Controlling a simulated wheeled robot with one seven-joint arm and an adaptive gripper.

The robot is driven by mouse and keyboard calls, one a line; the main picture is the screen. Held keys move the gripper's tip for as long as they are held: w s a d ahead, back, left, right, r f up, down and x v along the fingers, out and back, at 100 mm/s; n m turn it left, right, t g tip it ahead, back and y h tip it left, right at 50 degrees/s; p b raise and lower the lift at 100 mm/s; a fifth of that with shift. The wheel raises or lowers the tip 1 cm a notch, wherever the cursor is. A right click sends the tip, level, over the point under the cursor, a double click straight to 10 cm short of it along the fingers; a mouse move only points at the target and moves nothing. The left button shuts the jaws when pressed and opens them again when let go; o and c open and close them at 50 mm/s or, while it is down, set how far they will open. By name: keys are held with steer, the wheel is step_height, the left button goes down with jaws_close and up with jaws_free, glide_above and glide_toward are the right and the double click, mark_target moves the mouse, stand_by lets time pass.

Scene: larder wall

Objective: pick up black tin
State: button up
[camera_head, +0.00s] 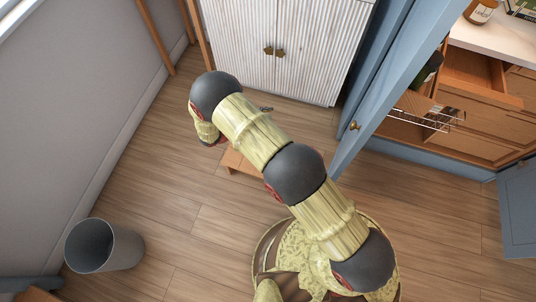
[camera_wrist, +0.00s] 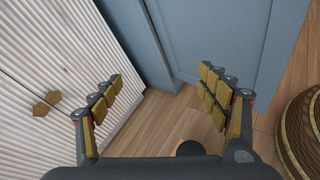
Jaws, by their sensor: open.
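Beyond the fingers are wooden floor and the foot of a blue cabinet. A small dark round shape (camera_wrist: 190,148) shows at the bottom middle, just above the dark palm; I cannot tell whether it is part of my gripper. In the head view my arm hides most of the gripper.
A white ribbed cabinet (camera_head: 286,45) with two knobs stands at the back. A blue door (camera_head: 385,95) stands open beside drawers (camera_head: 440,135) and a wire rack (camera_head: 428,118). A grey bin (camera_head: 104,246) stands at left. A low wooden piece (camera_head: 237,160) is partly behind my arm.

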steer(key=a+f+n+t, duration=0.1)
steer(key=f+n+t, duration=0.1)
steer(key=f, duration=0.3)
steer(key=s+a+f+n+t, duration=0.1)
steer(key=f+n+t, duration=0.1)
steer(key=f, duration=0.3)
steer(key=a+f+n+t+y+b, duration=0.1)
steer(key=a+f+n+t, duration=0.1)
steer(key=f, duration=0.4)
steer(key=shift+s, duration=0.4)
steer(key=s+a+f+n+t+y, duration=0.1)
steer(key=s+f+n+t+y, duration=0.15)
steer(key=f, duration=0.35)
steer(key=s+a+f+n+t+y, duration=0.1)
steer(key=s+f+n+t+y, duration=0.15)
steer(key=f, duration=0.35)
steer(key=w+d+n+b, duration=0.1)
steer(key=w+d+b, duration=0.1)
steer(key=w+d, duration=0.2)
steer(key=w, duration=0.2)
steer(key=shift+w+d+r+h+b, duration=0.15)
steer(key=shift+w+r+h+b, duration=0.15)
steer(key=shift+w+b, duration=0.1)
steer(key=shift+c, duration=0.9)
steer(key=c, duration=1.4)
